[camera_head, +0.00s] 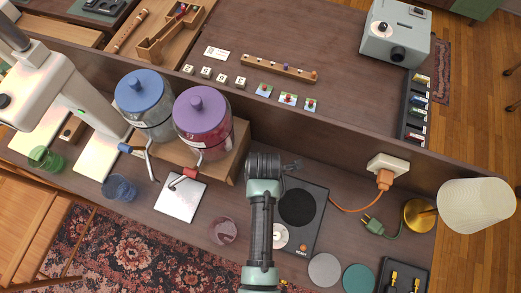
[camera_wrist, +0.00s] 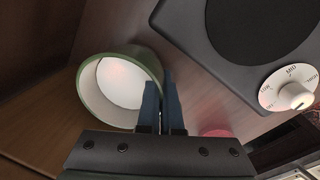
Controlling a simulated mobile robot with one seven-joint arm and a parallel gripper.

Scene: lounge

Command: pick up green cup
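A green cup with a pale inside (camera_wrist: 118,82) shows in the wrist view, its mouth facing the camera, left of a dark hot plate. My gripper (camera_wrist: 166,85) has its two dark blue fingers close together at the cup's right rim. The left finger lies over the mouth and the right one outside, with the rim running between them. In the head view my gripper (camera_head: 291,165) is above the hot plate's far end; I cannot make this cup out there. A see-through green cup (camera_head: 45,158) stands at the far left in the head view.
The hot plate (camera_head: 317,197) is beside my arm. A pink cup (camera_head: 223,230) and a blue cup (camera_head: 119,188) stand to the left. Blue-lidded (camera_head: 143,90) and purple-lidded (camera_head: 202,118) dispensers stand behind on a wooden stand. A lamp (camera_head: 475,207) stands right.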

